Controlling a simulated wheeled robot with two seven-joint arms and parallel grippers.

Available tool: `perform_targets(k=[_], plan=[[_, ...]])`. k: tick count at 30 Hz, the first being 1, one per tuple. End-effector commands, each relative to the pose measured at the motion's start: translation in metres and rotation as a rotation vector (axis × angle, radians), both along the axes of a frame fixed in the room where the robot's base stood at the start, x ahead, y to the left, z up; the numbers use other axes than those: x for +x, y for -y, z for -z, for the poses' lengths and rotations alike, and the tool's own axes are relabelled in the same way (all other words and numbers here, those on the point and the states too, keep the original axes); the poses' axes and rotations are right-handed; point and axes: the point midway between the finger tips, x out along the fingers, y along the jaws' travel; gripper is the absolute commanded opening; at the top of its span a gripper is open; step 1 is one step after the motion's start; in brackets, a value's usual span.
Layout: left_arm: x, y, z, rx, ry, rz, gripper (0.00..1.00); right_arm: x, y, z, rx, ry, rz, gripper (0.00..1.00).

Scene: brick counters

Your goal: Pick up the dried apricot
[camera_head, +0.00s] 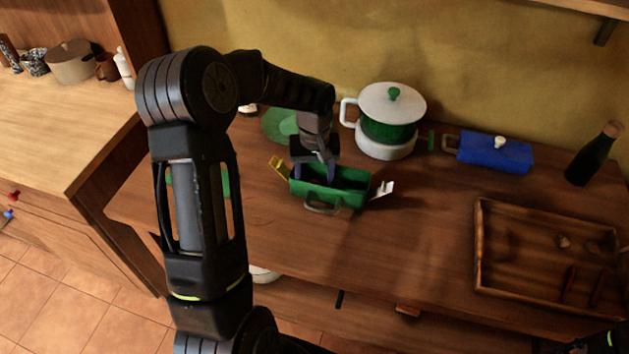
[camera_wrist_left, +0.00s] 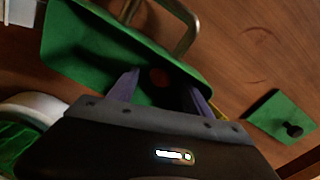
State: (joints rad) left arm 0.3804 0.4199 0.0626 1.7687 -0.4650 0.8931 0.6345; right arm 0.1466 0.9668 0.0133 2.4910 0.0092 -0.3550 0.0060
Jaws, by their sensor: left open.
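A green box (camera_head: 347,196) with a metal handle stands on the wooden counter, its interior uncovered. My left gripper (camera_head: 315,174) reaches down from above, its fingers at the box opening. In the left wrist view, the green box (camera_wrist_left: 85,45) lies beyond the open fingers of my left gripper (camera_wrist_left: 163,88). A small round reddish-brown piece, which looks like the dried apricot (camera_wrist_left: 158,78), lies inside the box between the fingers. It appears untouched. In the head view the box wall and gripper hide it. My right gripper is not visible.
A white-lidded pot (camera_head: 392,103) stands behind the box. A blue box (camera_head: 496,153) and a dark bottle (camera_head: 593,157) are farther right. A wooden tray (camera_head: 480,245) holds small items. Yellow (camera_head: 280,169) and white (camera_head: 382,190) parts jut out beside the green box.

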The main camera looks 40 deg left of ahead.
Motion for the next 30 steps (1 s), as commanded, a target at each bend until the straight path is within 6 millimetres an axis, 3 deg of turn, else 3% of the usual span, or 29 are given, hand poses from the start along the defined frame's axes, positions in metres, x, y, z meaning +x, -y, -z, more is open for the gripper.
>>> perform_targets(k=[4,20,30], plan=[[-0.0001,0.0,0.0076,-0.001,0.001,0.0,0.58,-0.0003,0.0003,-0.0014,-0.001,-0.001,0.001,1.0],[-0.0001,-0.0001,0.0072,0.0,0.001,0.0,0.58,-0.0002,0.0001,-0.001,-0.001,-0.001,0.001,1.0],[-0.0001,-0.0001,0.0072,0.0,0.001,0.0,0.31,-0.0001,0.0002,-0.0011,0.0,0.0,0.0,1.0]])
